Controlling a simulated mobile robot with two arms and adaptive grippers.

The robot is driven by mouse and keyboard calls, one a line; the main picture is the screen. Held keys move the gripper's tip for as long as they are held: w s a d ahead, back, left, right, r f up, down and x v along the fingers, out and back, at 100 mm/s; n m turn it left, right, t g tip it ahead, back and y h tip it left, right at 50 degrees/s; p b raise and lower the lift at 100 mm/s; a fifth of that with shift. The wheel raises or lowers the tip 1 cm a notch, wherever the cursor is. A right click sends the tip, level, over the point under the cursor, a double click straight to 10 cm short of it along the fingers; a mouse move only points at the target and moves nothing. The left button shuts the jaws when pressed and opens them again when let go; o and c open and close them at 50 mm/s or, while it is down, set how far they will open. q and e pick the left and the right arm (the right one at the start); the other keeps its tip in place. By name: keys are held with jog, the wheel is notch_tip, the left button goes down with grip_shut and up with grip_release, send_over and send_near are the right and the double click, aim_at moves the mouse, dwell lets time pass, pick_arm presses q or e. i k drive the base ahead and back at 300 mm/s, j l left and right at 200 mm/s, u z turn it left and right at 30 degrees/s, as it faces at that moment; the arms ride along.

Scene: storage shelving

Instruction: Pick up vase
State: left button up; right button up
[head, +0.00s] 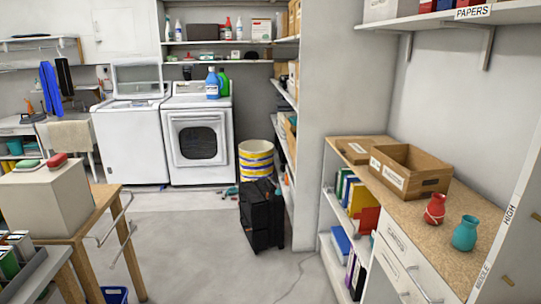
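Two small vases stand upright on the wood-topped counter (407,205) at the right of the head view. The red vase (434,210) has a narrow neck and is nearer the wooden box. The teal vase (465,234) stands to its right and nearer to me. A small gap shows between them. Neither gripper is in view.
An open wooden box (433,184) sits behind the vases on the counter. A wall shelf (437,20) hangs above. A black wheeled case (262,216) stands on the floor by the shelving. A wooden table (107,195) is at left. The floor between is mostly clear.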

aim_at(464, 238)
jog(key=z, duration=0.8)
